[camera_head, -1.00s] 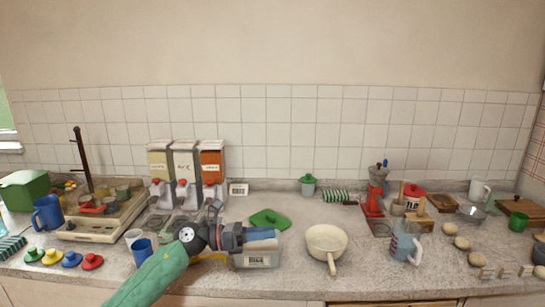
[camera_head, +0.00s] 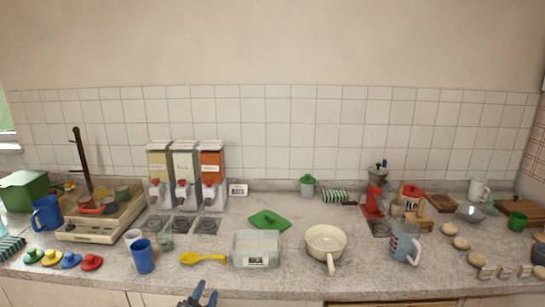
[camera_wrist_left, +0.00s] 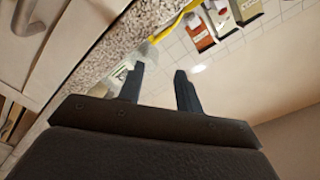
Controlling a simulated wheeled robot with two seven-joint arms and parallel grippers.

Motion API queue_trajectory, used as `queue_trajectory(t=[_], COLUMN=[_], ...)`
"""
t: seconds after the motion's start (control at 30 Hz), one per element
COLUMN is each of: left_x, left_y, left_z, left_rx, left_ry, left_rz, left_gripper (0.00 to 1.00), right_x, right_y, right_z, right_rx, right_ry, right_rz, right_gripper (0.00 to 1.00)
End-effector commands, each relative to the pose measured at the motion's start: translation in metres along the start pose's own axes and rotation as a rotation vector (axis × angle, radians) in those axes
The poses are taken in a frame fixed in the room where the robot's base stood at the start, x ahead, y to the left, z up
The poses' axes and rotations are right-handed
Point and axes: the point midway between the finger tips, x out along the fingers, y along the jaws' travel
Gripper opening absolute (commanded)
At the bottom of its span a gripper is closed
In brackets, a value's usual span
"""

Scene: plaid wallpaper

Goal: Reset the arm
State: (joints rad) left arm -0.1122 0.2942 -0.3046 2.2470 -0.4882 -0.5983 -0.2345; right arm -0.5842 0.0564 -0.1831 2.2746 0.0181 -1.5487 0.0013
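My left gripper (camera_head: 203,294) shows at the bottom edge of the head view, in front of the counter's front edge. In the left wrist view its two dark fingers (camera_wrist_left: 161,88) stand apart with nothing between them, so it is open and empty. Most of my left arm is out of the head view. My right gripper is in neither view.
On the counter (camera_head: 300,275) nearest my left gripper are a yellow scoop (camera_head: 203,259), a clear labelled bin (camera_head: 257,236) and a blue cup (camera_head: 142,257). A cream pan (camera_head: 325,240) stands to the right. Cupboards (camera_wrist_left: 35,45) lie below the counter edge.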

Motion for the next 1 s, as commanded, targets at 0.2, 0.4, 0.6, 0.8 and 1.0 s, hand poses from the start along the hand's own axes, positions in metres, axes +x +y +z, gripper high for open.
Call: queue_trajectory(t=[0.2, 0.4, 0.6, 0.8, 1.0], left_x=[-0.073, -0.159, -0.222, -0.268, -0.304], left_y=[0.050, 0.095, 0.119, 0.133, 0.141], left_z=[0.070, 0.114, 0.130, 0.136, 0.137], left_rx=[-0.259, -0.456, -0.566, -0.631, -0.675], left_ry=[-0.351, -0.663, -0.866, -1.001, -1.106], left_rz=[0.181, 0.350, 0.462, 0.540, 0.601], left_gripper=[0.35, 0.35, 0.35, 0.35, 0.35], right_x=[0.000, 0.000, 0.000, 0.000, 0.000], right_y=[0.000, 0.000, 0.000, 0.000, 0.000], right_z=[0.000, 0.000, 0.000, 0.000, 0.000], right_rx=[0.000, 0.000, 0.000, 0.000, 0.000], right_ry=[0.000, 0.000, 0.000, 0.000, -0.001], right_rz=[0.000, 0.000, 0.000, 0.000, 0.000], right_gripper=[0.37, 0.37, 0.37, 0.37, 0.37])
